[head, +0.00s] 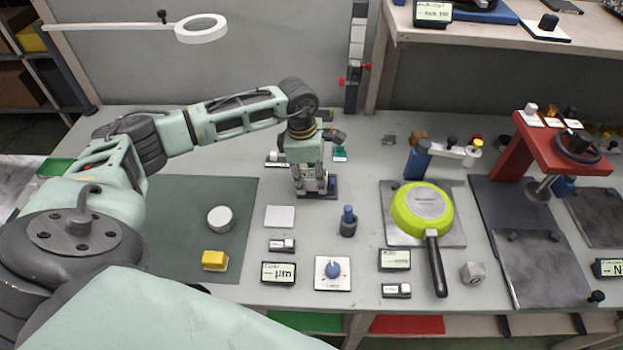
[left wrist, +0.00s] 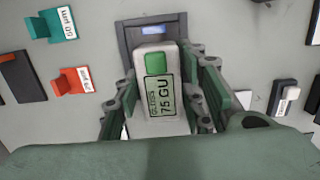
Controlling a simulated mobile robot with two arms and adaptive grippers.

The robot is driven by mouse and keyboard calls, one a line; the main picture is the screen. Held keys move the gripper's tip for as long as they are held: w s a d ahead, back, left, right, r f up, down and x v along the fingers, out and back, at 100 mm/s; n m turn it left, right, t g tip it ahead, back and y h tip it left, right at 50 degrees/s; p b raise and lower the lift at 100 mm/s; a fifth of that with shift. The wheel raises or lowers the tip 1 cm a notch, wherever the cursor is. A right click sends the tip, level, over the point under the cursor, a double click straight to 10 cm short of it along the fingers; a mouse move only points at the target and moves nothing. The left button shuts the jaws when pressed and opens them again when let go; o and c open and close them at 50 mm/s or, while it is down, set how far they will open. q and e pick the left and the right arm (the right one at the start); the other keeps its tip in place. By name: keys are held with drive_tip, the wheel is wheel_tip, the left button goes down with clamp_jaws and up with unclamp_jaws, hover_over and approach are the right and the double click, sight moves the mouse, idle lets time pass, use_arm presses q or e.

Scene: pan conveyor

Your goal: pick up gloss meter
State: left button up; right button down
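The gloss meter (left wrist: 160,95) is a pale block with a green patch and a green display reading "GLOSS 75 GU" in the left wrist view. It is at a dark stand (left wrist: 135,32) with a small blue display. My left gripper (left wrist: 160,60) has one finger on each side of the meter; the tips lie close to its sides, and I cannot tell whether they press on it. In the head view my left gripper (head: 315,187) points down over the dark stand (head: 330,192) and hides most of the meter. My right gripper is not in view.
A blue-topped holder (head: 348,222) stands just right of the gripper. A green pan (head: 422,212) lies on a grey plate farther right. A white tile (head: 280,217) and a display reading "µm" (head: 278,273) lie nearer. A red tool (left wrist: 70,80) lies left in the wrist view.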

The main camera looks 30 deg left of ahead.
use_arm(q)
clamp_jaws()
drive_tip(key=shift+r, duration=0.1)
